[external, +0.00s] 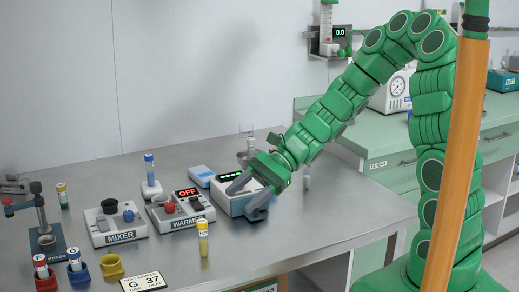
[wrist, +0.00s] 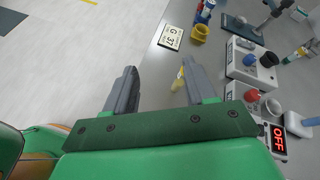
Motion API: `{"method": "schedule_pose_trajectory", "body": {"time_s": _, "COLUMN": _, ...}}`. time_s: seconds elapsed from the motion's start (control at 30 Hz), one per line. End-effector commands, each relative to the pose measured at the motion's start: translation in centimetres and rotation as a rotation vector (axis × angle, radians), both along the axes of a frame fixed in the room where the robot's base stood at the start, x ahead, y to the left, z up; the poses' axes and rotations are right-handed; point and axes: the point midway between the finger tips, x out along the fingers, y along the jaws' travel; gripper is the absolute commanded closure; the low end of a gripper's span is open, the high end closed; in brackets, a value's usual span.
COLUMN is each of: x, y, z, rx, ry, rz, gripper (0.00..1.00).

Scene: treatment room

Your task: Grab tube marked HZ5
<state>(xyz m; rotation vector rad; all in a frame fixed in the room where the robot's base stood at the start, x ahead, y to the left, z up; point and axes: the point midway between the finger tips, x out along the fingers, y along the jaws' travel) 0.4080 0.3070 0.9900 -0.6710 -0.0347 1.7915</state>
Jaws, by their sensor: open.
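Several capped tubes stand on the bench, and I cannot read HZ5 on any of them. A yellow-capped tube (external: 203,238) stands alone near the front; in the wrist view it (wrist: 179,78) shows beside my right finger, partly hidden. A blue-capped tube (external: 149,172) stands in a white holder. A yellow-and-green tube (external: 62,196) stands at the left. A red-capped tube (external: 41,266) and a blue-capped tube (external: 74,259) sit in coloured cups. My gripper (external: 248,192) is open and empty, right of the lone yellow tube and apart from it; its fingers (wrist: 160,74) also show in the wrist view.
The mixer (external: 115,225) and the warmer (external: 181,212), showing OFF, stand behind the lone tube. A yellow cup (external: 112,267) looks empty. A sign reading G 37 (external: 143,281) lies near the front edge. A white box stands close by my gripper. The bench's right part is clear.

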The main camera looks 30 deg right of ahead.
Motion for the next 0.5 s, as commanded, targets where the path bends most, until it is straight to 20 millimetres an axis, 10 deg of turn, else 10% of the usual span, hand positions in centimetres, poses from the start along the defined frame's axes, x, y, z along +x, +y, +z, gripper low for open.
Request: {"method": "schedule_pose_trajectory", "body": {"time_s": 0.5, "x": 4.0, "y": 1.9, "z": -7.3, "rx": -0.001, "ry": 0.350, "rz": -0.285, "gripper": 0.45}}
